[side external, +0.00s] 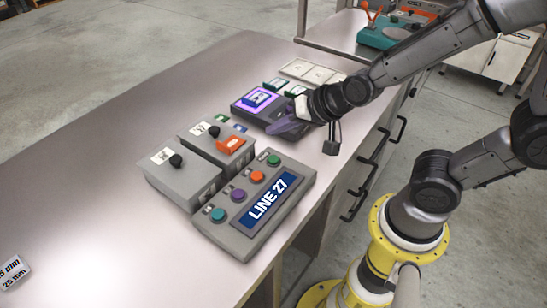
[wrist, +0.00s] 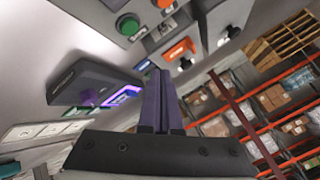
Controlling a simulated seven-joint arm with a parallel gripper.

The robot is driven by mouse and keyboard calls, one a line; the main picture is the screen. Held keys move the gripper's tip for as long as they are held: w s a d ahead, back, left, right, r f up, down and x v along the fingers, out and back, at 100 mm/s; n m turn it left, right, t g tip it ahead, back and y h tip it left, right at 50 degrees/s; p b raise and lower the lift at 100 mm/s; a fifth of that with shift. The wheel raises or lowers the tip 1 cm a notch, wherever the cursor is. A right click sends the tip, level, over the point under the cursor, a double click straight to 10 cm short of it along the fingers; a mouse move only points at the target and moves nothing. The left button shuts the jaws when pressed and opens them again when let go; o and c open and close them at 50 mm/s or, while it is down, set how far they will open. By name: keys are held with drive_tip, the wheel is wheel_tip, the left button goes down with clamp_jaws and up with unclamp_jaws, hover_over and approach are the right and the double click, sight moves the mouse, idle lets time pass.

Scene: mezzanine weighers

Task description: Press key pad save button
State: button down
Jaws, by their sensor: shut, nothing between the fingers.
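The key pad (side external: 230,226) is a grey sloped panel at the table's front edge in the side view, with a blue display (side external: 269,202) reading LINE 27. Its row of buttons is teal (side external: 218,215), purple (side external: 238,195), orange (side external: 256,177) and green (side external: 273,160). The labels beside them are too small to read, so I cannot tell which is save. My gripper (side external: 287,127) is shut and empty, beyond the pad's green end, by a dark scale (side external: 262,118). In the wrist view my purple fingers (wrist: 159,76) are together, and the green button (wrist: 128,25) is at the top.
Two grey boxes with black knobs (side external: 184,165) stand behind the pad, one with an orange rocker (side external: 230,145). The dark scale holds a purple-lit blue item (side external: 257,97). White tiles (side external: 308,71) lie beyond it. The table's left side is mostly clear.

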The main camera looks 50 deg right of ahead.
sight(277, 161)
drive_tip(key=shift+f, duration=3)
drive_tip(key=shift+f, duration=0.4)
drive_tip(key=shift+f, duration=0.45)
idle(0.3)
drive_tip(key=shift+r, duration=0.85)
drive_tip(key=shift+r, duration=2.5)
